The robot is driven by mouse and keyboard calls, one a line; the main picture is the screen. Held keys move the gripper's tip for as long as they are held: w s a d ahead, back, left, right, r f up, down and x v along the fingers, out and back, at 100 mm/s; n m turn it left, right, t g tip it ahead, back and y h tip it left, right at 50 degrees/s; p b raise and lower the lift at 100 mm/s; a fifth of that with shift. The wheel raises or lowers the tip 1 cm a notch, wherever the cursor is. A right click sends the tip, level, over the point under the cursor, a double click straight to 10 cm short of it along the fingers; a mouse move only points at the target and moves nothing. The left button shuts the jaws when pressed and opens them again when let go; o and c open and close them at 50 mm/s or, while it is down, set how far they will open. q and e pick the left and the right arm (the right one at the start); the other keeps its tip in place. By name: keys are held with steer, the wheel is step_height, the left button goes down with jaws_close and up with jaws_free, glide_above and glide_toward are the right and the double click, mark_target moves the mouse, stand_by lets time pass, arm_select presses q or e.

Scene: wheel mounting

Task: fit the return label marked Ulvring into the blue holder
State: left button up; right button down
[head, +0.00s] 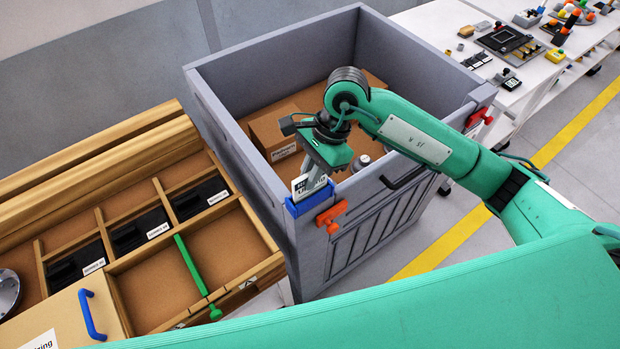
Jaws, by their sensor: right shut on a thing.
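My right gripper (318,172) is shut on a small white label (309,187) with dark print too small to read surely. The label stands upright at the blue holder (306,203), which sits on the near top corner of the grey crate (215,105). The label's lower edge meets the holder's top; I cannot tell how deep it sits in it. The gripper's fingers are partly hidden behind the label and the wrist. My left gripper is not in view.
An orange latch (332,217) is beside the holder. The crate holds cardboard boxes (275,135). A wooden drawer (225,250) with compartments and a green rod (190,265) is at left. White tables (440,25) stand behind.

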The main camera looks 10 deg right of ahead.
mark_target(304, 198)
step_height(304, 198, down, 3)
steer(key=shift+f+p, duration=0.1)
steer(key=shift+p, duration=0.3)
